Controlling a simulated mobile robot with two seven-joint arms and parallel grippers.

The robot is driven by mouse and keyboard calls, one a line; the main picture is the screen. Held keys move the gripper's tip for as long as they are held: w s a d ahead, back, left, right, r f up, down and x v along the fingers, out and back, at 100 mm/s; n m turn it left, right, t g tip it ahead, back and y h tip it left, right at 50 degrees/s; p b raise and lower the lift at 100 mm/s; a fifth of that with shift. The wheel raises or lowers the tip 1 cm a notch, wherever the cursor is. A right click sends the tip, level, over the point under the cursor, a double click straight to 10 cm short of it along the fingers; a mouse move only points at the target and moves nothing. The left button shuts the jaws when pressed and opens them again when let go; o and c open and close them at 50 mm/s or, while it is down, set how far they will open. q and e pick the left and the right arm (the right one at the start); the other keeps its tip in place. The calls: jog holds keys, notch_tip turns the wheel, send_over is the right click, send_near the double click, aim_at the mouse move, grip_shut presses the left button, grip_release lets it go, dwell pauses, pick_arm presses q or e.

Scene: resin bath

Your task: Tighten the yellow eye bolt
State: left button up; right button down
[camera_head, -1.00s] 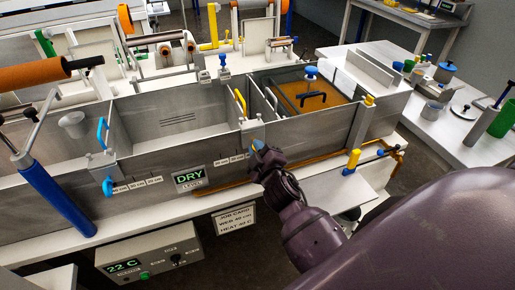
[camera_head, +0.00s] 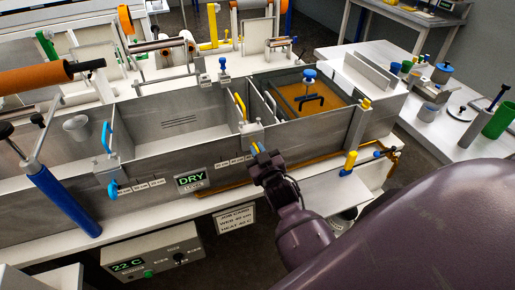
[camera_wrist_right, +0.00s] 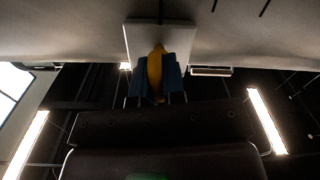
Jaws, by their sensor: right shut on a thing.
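My right gripper (camera_head: 259,150) is at the front wall of the metal bath, just below a grey bracket (camera_head: 252,129) on its rim. In the right wrist view its blue fingers (camera_wrist_right: 155,78) are shut on the yellow eye bolt (camera_wrist_right: 155,70), one on each side. The bolt stands in front of a pale plate (camera_wrist_right: 180,38). In the head view only a little yellow of the eye bolt (camera_head: 256,146) shows between the fingertips. Its threads are hidden. My left gripper is not in view.
The bath (camera_head: 150,120) has a yellow handle (camera_head: 240,106) on a divider near the bracket. A "DRY" display (camera_head: 191,179) is left of the gripper. A yellow-topped valve (camera_head: 350,160) and a brownish pipe (camera_head: 385,160) are to the right.

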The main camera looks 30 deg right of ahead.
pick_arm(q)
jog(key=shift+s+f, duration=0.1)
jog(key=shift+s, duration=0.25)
pick_arm(e)
jog(key=shift+m, duration=0.6)
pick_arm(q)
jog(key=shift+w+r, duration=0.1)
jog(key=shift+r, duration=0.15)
pick_arm(e)
jog(key=c, duration=1.2)
grip_release()
pick_arm(q)
jog(key=shift+p, duration=0.3)
pick_arm(e)
jog(key=shift+s, duration=0.1)
